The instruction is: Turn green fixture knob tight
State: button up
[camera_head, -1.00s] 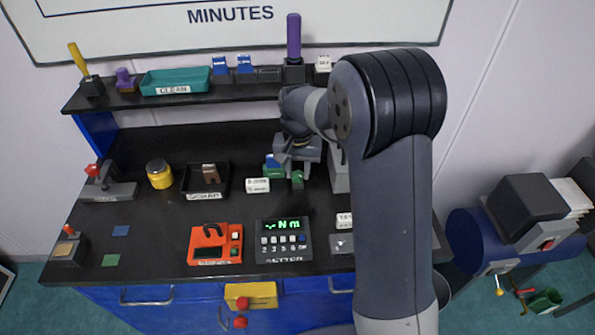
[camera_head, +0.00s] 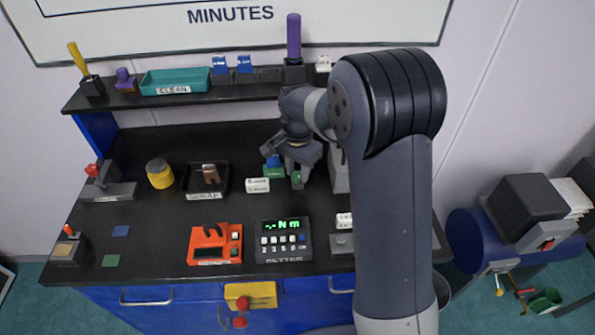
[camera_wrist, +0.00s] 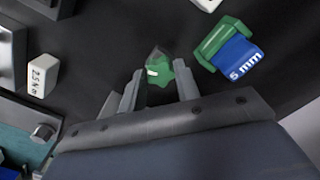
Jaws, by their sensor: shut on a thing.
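The green fixture knob (camera_wrist: 158,70) sits between my fingers in the wrist view, with a small white mark on its top left side. My gripper (camera_wrist: 160,88) points down at it and is shut on it. In the head view my gripper (camera_head: 300,168) is at the back middle of the bench, and the knob (camera_head: 296,177) shows only as a small green patch beside the fingers.
A white labelled block (camera_head: 257,185) stands left of the knob. A black display unit (camera_head: 284,241) and an orange device (camera_head: 215,243) are nearer the front. A dark tray (camera_head: 187,181) lies left. The shelf (camera_head: 215,92) runs behind.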

jog(key=m, duration=0.4)
jog(key=shift+m, duration=0.3)
jog(key=o, duration=0.8)
jog(key=shift+o, duration=0.2)
